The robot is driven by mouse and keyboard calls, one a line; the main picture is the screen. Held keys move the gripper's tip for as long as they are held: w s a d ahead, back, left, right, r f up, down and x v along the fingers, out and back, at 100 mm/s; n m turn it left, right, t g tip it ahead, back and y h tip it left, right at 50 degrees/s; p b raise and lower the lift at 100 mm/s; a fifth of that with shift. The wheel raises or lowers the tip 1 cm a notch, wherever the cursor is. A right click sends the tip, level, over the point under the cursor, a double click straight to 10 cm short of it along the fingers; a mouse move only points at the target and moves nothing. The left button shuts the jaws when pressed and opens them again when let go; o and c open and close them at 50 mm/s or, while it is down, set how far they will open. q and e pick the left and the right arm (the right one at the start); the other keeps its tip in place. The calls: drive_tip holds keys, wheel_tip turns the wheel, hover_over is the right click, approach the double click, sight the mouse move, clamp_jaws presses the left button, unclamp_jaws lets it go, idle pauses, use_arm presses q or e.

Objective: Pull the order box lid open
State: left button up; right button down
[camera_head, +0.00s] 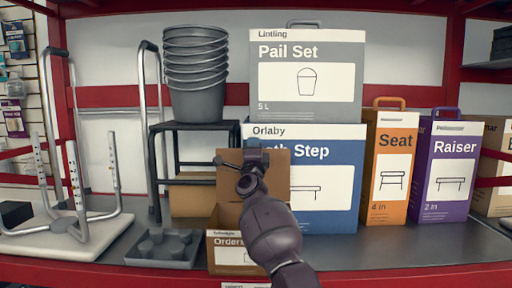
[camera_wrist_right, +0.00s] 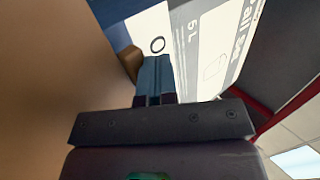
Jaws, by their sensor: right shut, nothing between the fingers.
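The order box (camera_head: 225,262) is a small brown carton with an "Orders" label, low on the shelf at front centre. Its brown lid (camera_head: 275,185) stands up, and a dark opening shows between lid and box front. My right gripper (camera_head: 249,148) is shut and empty at the upper part of the lid, in front of it in the head view. In the right wrist view the closed fingers (camera_wrist_right: 155,75) point beside a large brown surface, seemingly the lid (camera_wrist_right: 50,70). Contact cannot be told. My forearm hides part of lid and box. My left gripper is not in view.
The blue Bath Step box (camera_head: 340,205) stands right behind the lid, with the Pail Set box (camera_head: 306,105) on top. Orange Seat (camera_head: 395,135) and purple Raiser (camera_head: 440,210) boxes stand right. A grey tray (camera_head: 160,250) and a stool with stacked pails (camera_head: 195,85) are left.

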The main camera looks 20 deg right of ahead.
drive_tip(key=shift+w+d+g+p, duration=0.2)
drive_tip(key=shift+w+g+p, duration=0.1)
drive_tip(key=shift+w+g, duration=0.3)
drive_tip(key=shift+w+f, duration=0.1)
idle(0.4)
